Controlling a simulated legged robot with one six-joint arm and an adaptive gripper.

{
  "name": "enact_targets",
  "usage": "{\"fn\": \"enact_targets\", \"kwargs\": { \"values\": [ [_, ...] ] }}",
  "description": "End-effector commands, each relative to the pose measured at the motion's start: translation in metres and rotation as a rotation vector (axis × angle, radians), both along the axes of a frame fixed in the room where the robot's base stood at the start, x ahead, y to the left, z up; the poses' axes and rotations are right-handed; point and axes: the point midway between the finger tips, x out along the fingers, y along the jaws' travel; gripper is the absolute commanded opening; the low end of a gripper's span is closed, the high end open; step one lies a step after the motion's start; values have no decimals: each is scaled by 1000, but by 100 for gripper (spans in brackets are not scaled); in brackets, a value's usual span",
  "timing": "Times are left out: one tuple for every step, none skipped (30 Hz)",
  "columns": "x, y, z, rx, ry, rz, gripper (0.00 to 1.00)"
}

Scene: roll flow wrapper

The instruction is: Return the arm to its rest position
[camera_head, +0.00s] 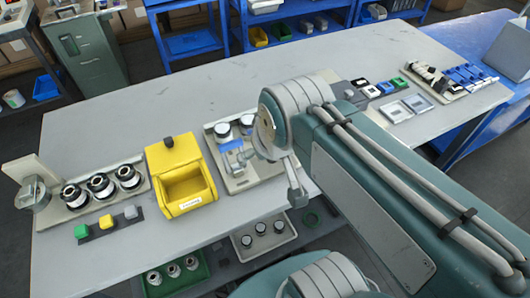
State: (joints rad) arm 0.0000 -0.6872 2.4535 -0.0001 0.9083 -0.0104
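My arm comes in from the lower right and reaches over the middle of the table (370,60). A grey jointed part at its far end, which seems to be my gripper (296,190), hangs near the right side of a grey fixture (262,182). Most of the gripper is hidden behind the arm, so I cannot tell whether its fingers are open or shut. No held object shows. The fixture carries dark-topped cylinders and a small blue part (235,160).
A yellow bin (182,188) stands left of the fixture. Further left are a holder with metal rollers (101,186) and coloured blocks (107,222). Small parts and a tray (440,85) lie at the back right. Lower trays (175,274) sit near the front edge. The table's back middle is clear.

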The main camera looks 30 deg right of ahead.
Motion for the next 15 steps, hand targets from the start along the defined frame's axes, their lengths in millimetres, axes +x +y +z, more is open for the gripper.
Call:
{"fn": "enact_targets", "kwargs": {
  "values": [
    [-6,0,-2,2,-12,-4,100],
    [-9,0,-3,3,-16,-5,100],
    [-11,0,-4,4,-21,-7,100],
    [-13,0,-4,4,-24,-8,100],
    [-14,0,-5,5,-25,-9,100],
    [-14,0,-5,5,-25,-10,100],
    [-15,0,-6,5,-25,-10,100],
    [-15,0,-6,5,-25,-10,100],
    [-15,0,-6,5,-25,-10,100],
    [-14,0,-6,5,-25,-10,100],
    [-14,0,-5,5,-25,-10,100],
    [-14,0,-5,5,-25,-10,100],
    [-14,0,-5,5,-25,-10,100],
    [-14,0,-5,5,-25,-10,100],
    [-14,0,-5,5,-25,-10,100]
  ]
}}
